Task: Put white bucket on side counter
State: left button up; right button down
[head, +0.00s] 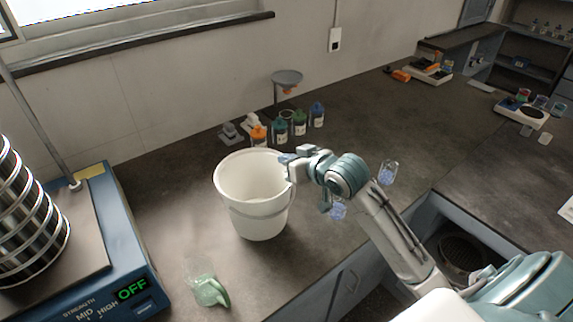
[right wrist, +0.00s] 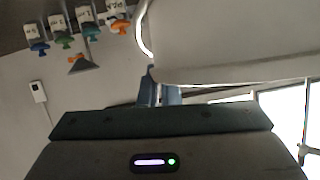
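The white bucket (head: 262,222) is upright and empty at the middle of the dark counter (head: 165,215) in the head view. My right gripper (head: 290,163) is at the right side of the bucket's rim. In the right wrist view its fingers (right wrist: 160,93) are close together at the rim, with the bucket wall (right wrist: 215,45) filling the upper right. The fingers look shut on the rim, though the contact is partly hidden. I cannot tell whether the bucket's base touches the counter. My left gripper is not in view.
A blue sieve shaker (head: 128,262) with a metal sieve stack (head: 28,225) stands at the left. A greenish clear cup (head: 210,291) is in front of the bucket. Several small bottles (head: 281,130) and a funnel stand (head: 287,78) are behind it. The counter's far right has free room.

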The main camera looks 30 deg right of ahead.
jog(key=shift+w+d+f+p, duration=0.1)
jog(key=shift+w+f+p, duration=0.2)
jog(key=shift+f, duration=0.6)
jog(key=shift+w+f+p, duration=0.2)
jog(key=shift+w+f, duration=0.15)
jog(key=shift+f, duration=0.55)
jog(key=c, duration=1.6)
grip_release()
jog(key=shift+f, duration=0.1)
jog(key=shift+c, duration=0.2)
jog(key=v, duration=1.2)
jog(key=shift+b, duration=0.45)
